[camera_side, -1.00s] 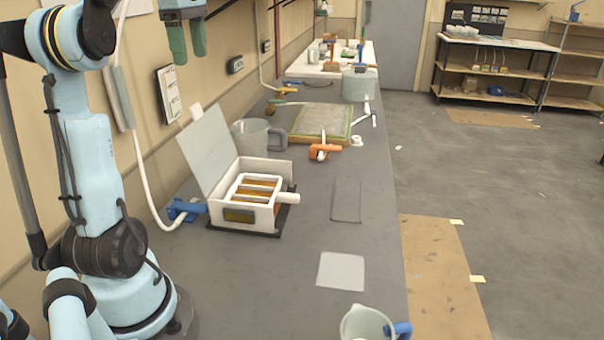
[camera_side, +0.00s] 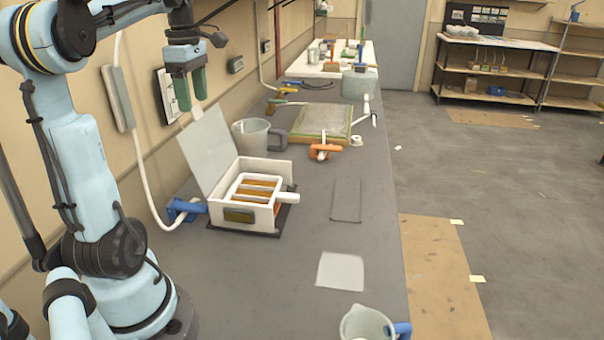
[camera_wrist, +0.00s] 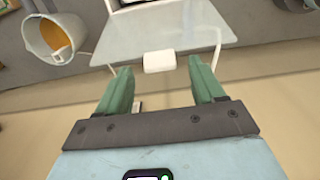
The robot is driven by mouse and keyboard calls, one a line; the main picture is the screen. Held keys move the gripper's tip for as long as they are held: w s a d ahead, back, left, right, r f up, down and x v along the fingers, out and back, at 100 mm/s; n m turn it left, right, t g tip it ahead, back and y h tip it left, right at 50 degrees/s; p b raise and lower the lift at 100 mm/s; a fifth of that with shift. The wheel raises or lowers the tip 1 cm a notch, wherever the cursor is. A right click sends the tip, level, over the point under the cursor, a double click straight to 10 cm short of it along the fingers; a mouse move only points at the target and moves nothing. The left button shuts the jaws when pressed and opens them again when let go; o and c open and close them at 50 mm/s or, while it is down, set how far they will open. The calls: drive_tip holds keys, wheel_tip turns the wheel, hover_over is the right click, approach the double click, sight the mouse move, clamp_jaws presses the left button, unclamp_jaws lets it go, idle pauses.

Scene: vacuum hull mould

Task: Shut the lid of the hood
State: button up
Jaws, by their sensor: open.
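The hood (camera_side: 240,217) is a small white box on the grey bench, with an orange-and-white slatted rack (camera_side: 258,190) inside. Its grey lid (camera_side: 208,150) stands open, tilted up and back toward the wall, with a white tab (camera_side: 197,111) at its top edge. My gripper (camera_side: 192,106) has green fingers, is open and empty, and hangs by the lid's top edge. In the wrist view the lid (camera_wrist: 185,28) and its tab (camera_wrist: 159,61) lie just beyond and between the spread fingers (camera_wrist: 160,85). I cannot tell whether a finger touches the tab.
A grey jug (camera_side: 252,137) stands behind the hood; it also shows in the wrist view (camera_wrist: 50,38). A blue clamp (camera_side: 184,209) sits left of the hood. An orange-handled clamp (camera_side: 324,151) and framed panel (camera_side: 320,121) lie farther back. The bench right of the hood is mostly clear.

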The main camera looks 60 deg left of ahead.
drive_tip(key=shift+f, duration=1.05)
drive_tip(key=shift+c, duration=0.3)
clamp_jaws()
